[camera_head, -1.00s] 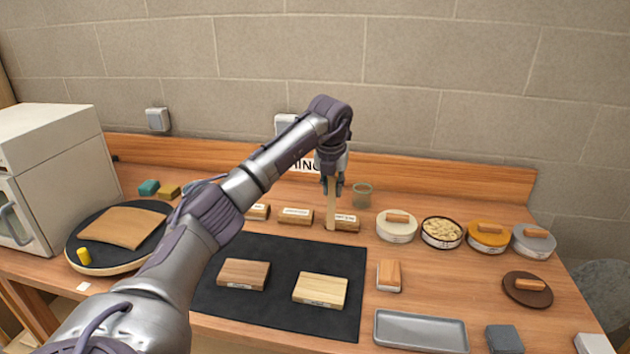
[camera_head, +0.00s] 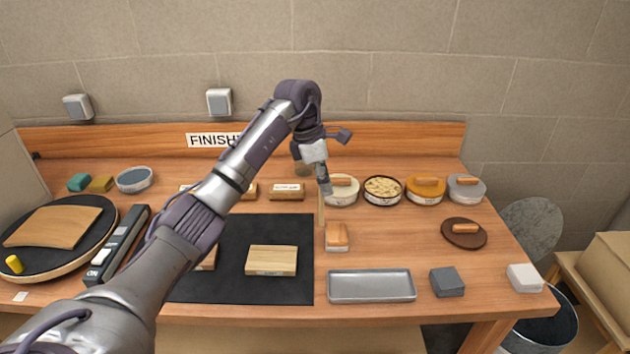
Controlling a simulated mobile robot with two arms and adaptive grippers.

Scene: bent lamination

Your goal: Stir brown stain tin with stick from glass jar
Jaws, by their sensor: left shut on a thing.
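My left gripper (camera_head: 323,190) is shut on a flat wooden stick (camera_head: 321,209). The stick hangs nearly upright, just left of the white-sided tin (camera_head: 341,196) in the picture. The open tin (camera_head: 382,190) has a dark rim and pale, mottled contents; it stands to the right of the gripper, apart from the stick. A brown lid (camera_head: 464,240) with an orange handle lies on the table at the right. The glass jar (camera_head: 303,169) is partly hidden behind my gripper. My right gripper is not in view.
An orange tin (camera_head: 425,195) and a grey tin (camera_head: 466,192) stand lidded right of the open tin. A wooden-topped block (camera_head: 337,237) and a metal tray (camera_head: 371,287) lie in front. Wood samples rest on a black mat (camera_head: 235,289). Bare tabletop lies around the lid.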

